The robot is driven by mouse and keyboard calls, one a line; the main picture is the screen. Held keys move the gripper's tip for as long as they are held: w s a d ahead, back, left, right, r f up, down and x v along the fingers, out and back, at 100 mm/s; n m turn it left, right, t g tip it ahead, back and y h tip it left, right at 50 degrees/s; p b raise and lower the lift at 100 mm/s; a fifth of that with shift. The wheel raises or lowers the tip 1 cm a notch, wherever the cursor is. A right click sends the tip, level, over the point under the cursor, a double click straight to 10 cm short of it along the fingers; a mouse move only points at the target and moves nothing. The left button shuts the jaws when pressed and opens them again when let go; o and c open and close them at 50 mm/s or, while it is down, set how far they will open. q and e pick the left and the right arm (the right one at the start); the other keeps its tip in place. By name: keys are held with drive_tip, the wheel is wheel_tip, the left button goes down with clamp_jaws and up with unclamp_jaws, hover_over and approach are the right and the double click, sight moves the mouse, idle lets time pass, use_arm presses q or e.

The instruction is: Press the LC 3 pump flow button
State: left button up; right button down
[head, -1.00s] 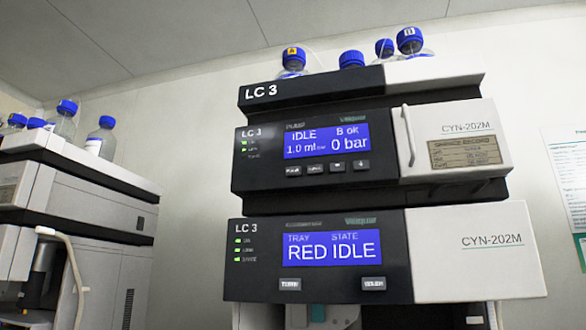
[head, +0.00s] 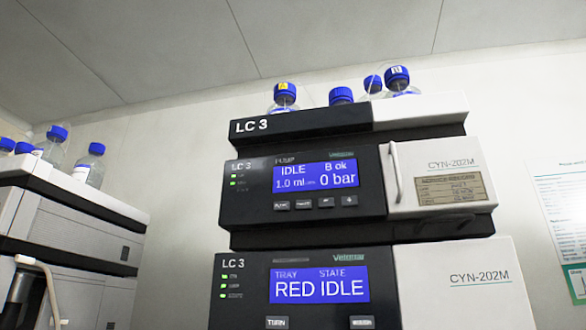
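The LC 3 pump module (head: 250,200) is in the upper middle of the stack in the head view. Its blue screen (head: 315,176) reads IDLE, B ok, 1.0 ml and 0 bar. Below the screen is a row of small grey buttons. The leftmost button (head: 281,206) has a small label that looks like a flow or pump word, but it is too blurred to read surely. Neither of my grippers shows in the head view.
Below the pump, another LC 3 module (head: 237,262) has a screen (head: 319,285) reading TRAY RED, STATE IDLE. Blue-capped bottles (head: 341,96) stand on top of the stack. Another instrument stack (head: 75,190) stands at the left, with a wall gap between. A paper sheet (head: 560,215) hangs at the right.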

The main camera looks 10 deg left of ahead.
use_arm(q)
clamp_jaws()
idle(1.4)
